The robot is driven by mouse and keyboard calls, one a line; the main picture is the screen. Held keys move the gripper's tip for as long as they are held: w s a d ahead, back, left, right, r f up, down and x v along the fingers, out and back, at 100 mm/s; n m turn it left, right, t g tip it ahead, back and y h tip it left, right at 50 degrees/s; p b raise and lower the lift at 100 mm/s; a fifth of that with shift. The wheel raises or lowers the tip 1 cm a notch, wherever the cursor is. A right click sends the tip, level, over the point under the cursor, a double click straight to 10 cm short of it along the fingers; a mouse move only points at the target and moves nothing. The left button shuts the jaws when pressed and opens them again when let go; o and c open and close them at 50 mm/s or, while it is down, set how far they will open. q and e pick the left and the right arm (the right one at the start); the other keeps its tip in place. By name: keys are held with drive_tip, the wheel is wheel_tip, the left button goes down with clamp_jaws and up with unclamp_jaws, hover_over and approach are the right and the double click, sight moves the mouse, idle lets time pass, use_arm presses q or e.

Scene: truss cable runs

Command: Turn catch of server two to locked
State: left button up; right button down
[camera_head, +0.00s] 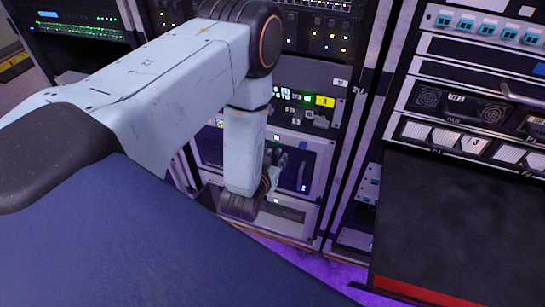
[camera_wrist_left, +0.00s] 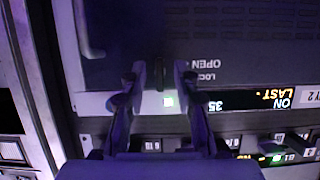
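In the left wrist view, a small dark catch (camera_wrist_left: 159,75) stands upright in the picture on a dark server front (camera_wrist_left: 235,85). My left gripper (camera_wrist_left: 159,86) is open, with one finger on each side of the catch. A gap shows between the fingers and the catch; contact cannot be told. In the head view my left gripper (camera_head: 276,163) is at the lower part of the middle rack, and my arm hides part of the front. My right gripper is not in view.
Server racks fill the back, with a rack post (camera_head: 352,120) right of my left gripper. A dark panel with a red edge (camera_head: 425,291) juts out at the lower right. A curved handle (camera_wrist_left: 90,35) is left of the catch in the wrist view.

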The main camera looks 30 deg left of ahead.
use_arm(q)
drive_tip(key=v, duration=1.2)
drive_tip(key=s+d+f+g+h, duration=0.2)
drive_tip(key=s+f+g, duration=0.5)
drive_tip(key=s+f, duration=0.2)
drive_tip(key=s+d+f+m+g+h, duration=0.1)
drive_tip(key=s+g, duration=0.5)
drive_tip(key=s, duration=0.6)
drive_tip(key=shift+d+f+m, duration=0.25)
drive_tip(key=shift+d+m, duration=0.35)
drive_tip(key=shift+d, duration=0.55)
drive_tip(key=shift+s, duration=0.15)
